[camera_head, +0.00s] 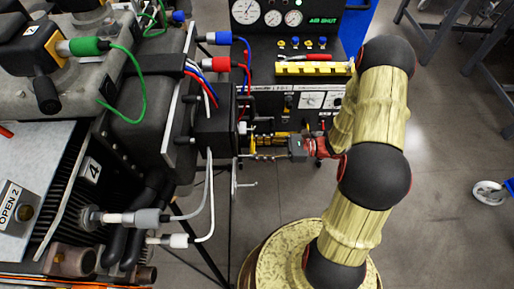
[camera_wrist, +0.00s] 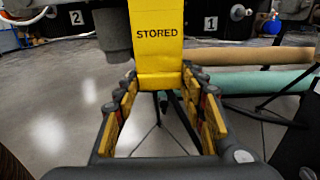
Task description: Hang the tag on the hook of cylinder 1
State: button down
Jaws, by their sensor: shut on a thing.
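A yellow tag (camera_wrist: 158,45) marked STORED stands upright between the fingers of my gripper (camera_wrist: 160,78) in the wrist view. The gripper is shut on its lower part. In the head view my gripper (camera_head: 268,152) reaches left from the end of my arm, in front of the dark panel and beside a black box. The tag is too small to make out surely there. A plate marked 1 (camera_wrist: 211,23) is in the background of the wrist view, right of the tag and apart from it. I cannot clearly tell which part is the hook of cylinder 1.
A plate marked 2 (camera_wrist: 77,17) is left of the tag. A grey cylindrical part (camera_wrist: 113,35) is close beside the tag's left. Tan (camera_wrist: 250,56) and green (camera_wrist: 250,80) rolls lie behind at right. The black box (camera_head: 214,130) with cables is left of my gripper.

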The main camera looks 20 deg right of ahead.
jog(key=shift+a, duration=0.1)
jog(key=c, duration=1)
grip_release()
jog(key=shift+o, duration=0.8)
jog(key=p+v, duration=0.1)
jog(key=v, duration=0.6)
